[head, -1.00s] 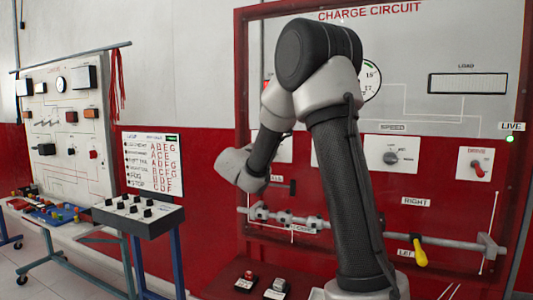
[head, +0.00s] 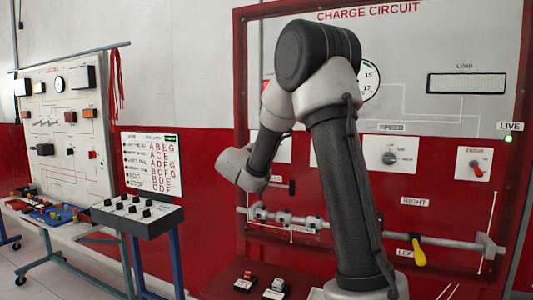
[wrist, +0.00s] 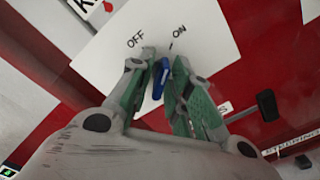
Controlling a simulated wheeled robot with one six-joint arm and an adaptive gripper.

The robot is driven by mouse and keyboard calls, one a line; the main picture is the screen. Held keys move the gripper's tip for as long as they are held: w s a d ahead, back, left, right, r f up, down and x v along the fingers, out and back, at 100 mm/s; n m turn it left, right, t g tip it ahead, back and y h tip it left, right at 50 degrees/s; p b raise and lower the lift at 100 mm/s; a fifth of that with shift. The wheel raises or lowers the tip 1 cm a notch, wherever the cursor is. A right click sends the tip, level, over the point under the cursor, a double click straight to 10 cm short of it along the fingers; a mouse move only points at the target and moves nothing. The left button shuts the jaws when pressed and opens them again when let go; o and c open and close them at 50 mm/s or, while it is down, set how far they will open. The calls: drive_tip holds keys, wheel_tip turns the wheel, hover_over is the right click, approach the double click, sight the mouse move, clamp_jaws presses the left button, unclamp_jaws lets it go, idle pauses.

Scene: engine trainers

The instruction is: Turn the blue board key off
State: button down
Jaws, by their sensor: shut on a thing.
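The blue key (wrist: 159,78) stands on a white plate (wrist: 205,35) in the wrist view. The plate is marked OFF on the left and ON on the right. The visible upper end of the key lies near the tick beside ON, and the key slants slightly; its exact setting is hard to tell. My gripper (wrist: 162,64) has green-padded fingers on both sides of the key and is shut on it. In the head view my arm hides the key, and my gripper's fingers are not visible.
The red and white charge circuit board (head: 450,40) stands behind my arm, with a speed knob (head: 389,157), a red lever (head: 478,170) and a rail with a yellow handle (head: 419,257). A black lever (wrist: 267,105) is close right of my fingers. A switch box (head: 140,216) stands left.

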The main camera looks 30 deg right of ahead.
drive_tip(key=n, duration=1)
drive_tip(key=shift+s+f+n, duration=0.1)
drive_tip(key=shift+n, duration=0.2)
idle(0.4)
drive_tip(key=c, duration=1.6)
unclamp_jaws()
drive_tip(key=v, duration=1.2)
